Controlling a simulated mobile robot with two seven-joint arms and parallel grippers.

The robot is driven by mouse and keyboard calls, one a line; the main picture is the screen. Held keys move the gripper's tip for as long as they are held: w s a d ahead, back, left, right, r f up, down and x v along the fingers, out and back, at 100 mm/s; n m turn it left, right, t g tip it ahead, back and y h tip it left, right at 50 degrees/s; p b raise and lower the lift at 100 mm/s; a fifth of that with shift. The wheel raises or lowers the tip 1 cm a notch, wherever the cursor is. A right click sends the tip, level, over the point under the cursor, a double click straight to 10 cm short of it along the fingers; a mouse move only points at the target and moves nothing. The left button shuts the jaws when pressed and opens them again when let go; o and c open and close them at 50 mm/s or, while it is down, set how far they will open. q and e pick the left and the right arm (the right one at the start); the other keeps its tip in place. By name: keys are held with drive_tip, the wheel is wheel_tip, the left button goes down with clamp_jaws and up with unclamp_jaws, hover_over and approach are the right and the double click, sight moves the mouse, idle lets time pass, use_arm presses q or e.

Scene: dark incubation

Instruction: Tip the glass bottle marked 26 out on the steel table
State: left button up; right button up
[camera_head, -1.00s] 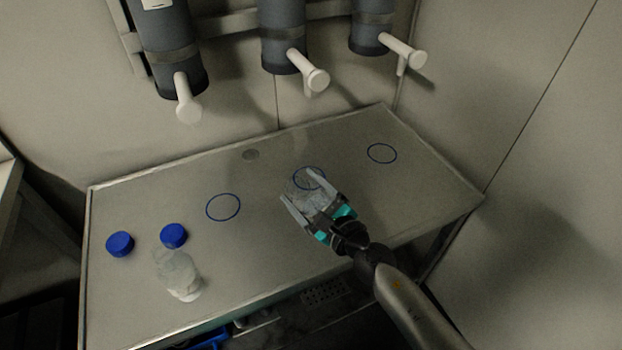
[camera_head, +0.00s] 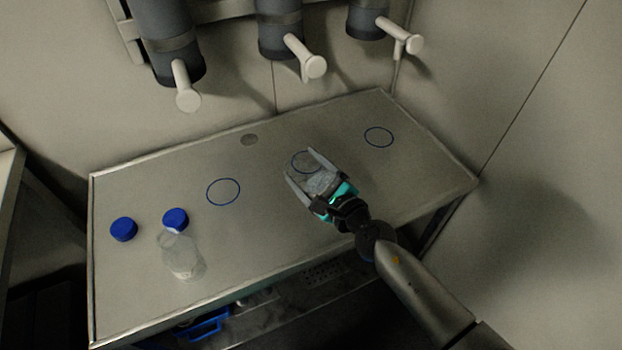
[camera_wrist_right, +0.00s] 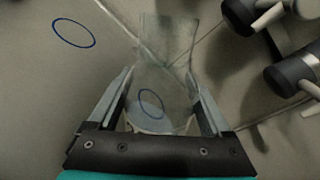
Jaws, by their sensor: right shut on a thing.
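My right gripper (camera_head: 301,164) is over the right half of the steel table (camera_head: 262,215), shut on a clear glass bottle (camera_head: 320,183). In the right wrist view the bottle (camera_wrist_right: 165,65) is see-through between the two fingers (camera_wrist_right: 160,88) and looks tilted. No cap shows on it, and I cannot read a number or tell whether liquid is inside. My left gripper is out of view.
Blue rings mark the tabletop at the middle (camera_head: 223,179) and right (camera_head: 378,137); another lies behind the held bottle. Grey cylinders with pale handles (camera_head: 303,57) hang on the wall above. A blue-handled item (camera_head: 205,325) sits below.

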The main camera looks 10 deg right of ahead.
drive_tip(key=shift+r, duration=0.1)
idle(0.5)
drive_tip(key=shift+w+d+r+n+p, duration=0.15)
drive_tip(key=shift+d+r+n+p, duration=0.1)
drive_tip(key=shift+r+n+p, duration=0.5)
drive_tip(key=shift+f+p, duration=0.25)
drive_tip(key=shift+p, duration=0.05)
drive_tip(key=shift+d+f+h, duration=0.1)
drive_tip(key=shift+h, duration=0.2)
